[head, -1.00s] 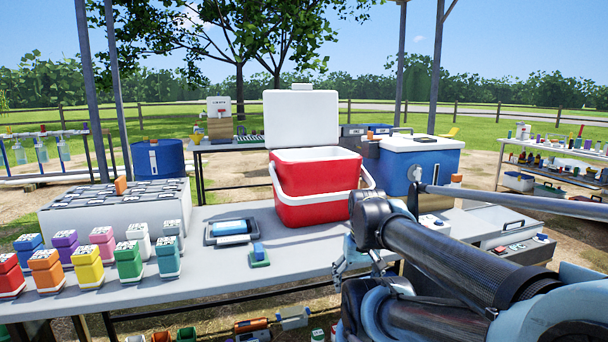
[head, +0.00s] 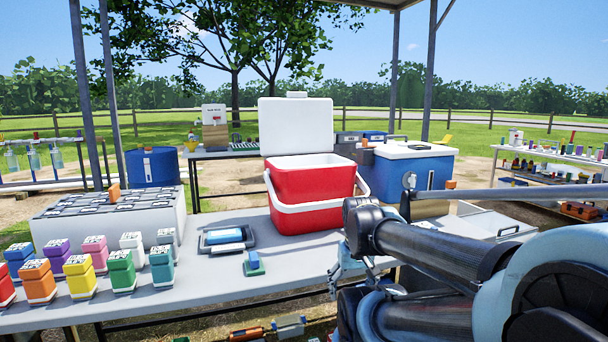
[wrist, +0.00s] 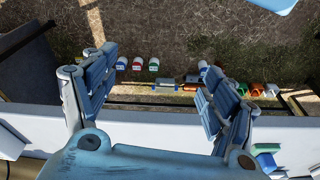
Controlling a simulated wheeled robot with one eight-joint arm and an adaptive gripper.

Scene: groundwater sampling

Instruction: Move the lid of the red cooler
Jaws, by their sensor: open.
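The red cooler (head: 312,188) stands on the table in the middle of the head view, with a white rim and a white handle around its front. Its white lid (head: 297,127) is raised upright at the cooler's back. My gripper (wrist: 155,95) shows in the wrist view with its two fingers wide apart and nothing between them. It points down over the table's front edge. In the head view my gripper (head: 347,272) is partly hidden by my arm, to the right of and nearer than the cooler, apart from it.
The grey table (head: 205,277) holds several colored bottles (head: 80,277) at left, a white rack box (head: 110,215), and a blue tray item (head: 226,237). A blue cooler (head: 415,165) stands behind right. Small containers (wrist: 137,63) lie on the ground below the table edge.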

